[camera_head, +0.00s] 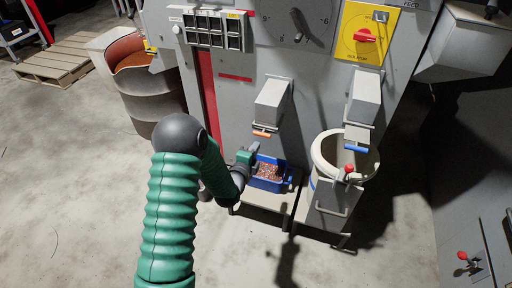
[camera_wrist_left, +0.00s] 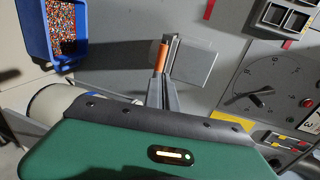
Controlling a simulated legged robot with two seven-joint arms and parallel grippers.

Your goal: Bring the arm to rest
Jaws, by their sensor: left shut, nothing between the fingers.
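My left arm comes in from the bottom left of the head view. Its gripper (camera_head: 254,147) is small there, near the front of the machine, just above and left of a blue bin (camera_head: 268,185) of mixed coloured granules. In the left wrist view the gripper's fingers (camera_wrist_left: 170,42) are shut with nothing between them. An orange handle (camera_wrist_left: 160,57) shows right beside the fingers; I cannot tell whether they touch. The blue bin also shows in the left wrist view (camera_wrist_left: 78,22), at the top left. My right gripper is not in view.
The grey machine (camera_head: 235,95) stands close ahead, with a left chute (camera_head: 272,103) and a right chute (camera_head: 364,97). A pale round drum (camera_head: 325,155) stands right of the bin. A rusty barrel (camera_head: 150,105) and wooden pallet (camera_head: 58,62) are at left. The floor at lower left is clear.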

